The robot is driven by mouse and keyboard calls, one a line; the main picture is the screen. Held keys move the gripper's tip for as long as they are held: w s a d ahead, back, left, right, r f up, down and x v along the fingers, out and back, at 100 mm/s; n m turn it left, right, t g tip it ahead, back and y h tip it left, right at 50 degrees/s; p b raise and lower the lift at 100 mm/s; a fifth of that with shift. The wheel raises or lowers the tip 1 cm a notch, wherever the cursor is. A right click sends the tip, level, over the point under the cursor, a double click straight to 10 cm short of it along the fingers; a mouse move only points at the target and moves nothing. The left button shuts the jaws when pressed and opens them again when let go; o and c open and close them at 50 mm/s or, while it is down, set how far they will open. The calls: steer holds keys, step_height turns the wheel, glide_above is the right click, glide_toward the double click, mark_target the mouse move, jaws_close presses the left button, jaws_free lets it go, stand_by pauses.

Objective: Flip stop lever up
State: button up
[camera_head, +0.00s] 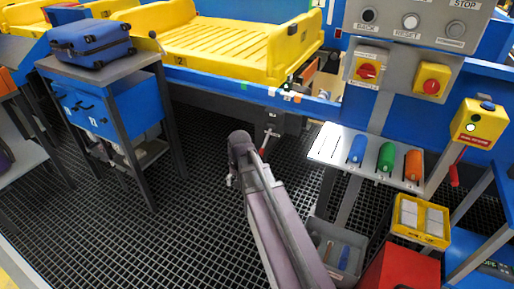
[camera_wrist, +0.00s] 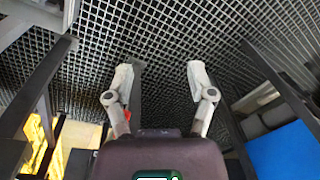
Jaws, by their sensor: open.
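A small lever with a red tip (camera_head: 264,150) hangs below a grey box on the blue conveyor frame, near the middle of the head view. A second red-handled lever (camera_head: 455,172) hangs down under a yellow control box at the right. No readable label shows which one is the stop lever. My gripper (camera_wrist: 160,75) is open and empty in the wrist view, with its fingers apart over the black grating. In the head view it is mostly hidden by my arm, which ends left of the red-tipped lever.
A yellow tray (camera_head: 235,50) lies on the conveyor. A blue suitcase (camera_head: 92,42) sits on a grey stand at left. A shelf with colored cylinders (camera_head: 386,157), a yellow bin (camera_head: 421,221) and a red box (camera_head: 402,268) stand at right.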

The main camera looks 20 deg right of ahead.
steer(key=s+a+f+y+b, duration=0.1)
steer(key=s+a+f+b, duration=0.2)
steer(key=f+b, duration=0.4)
steer(key=shift+s+a+f, duration=0.2)
steer(key=shift+s+a, duration=0.15)
steer(key=shift+a, duration=0.15)
steer(key=shift+m, duration=0.3)
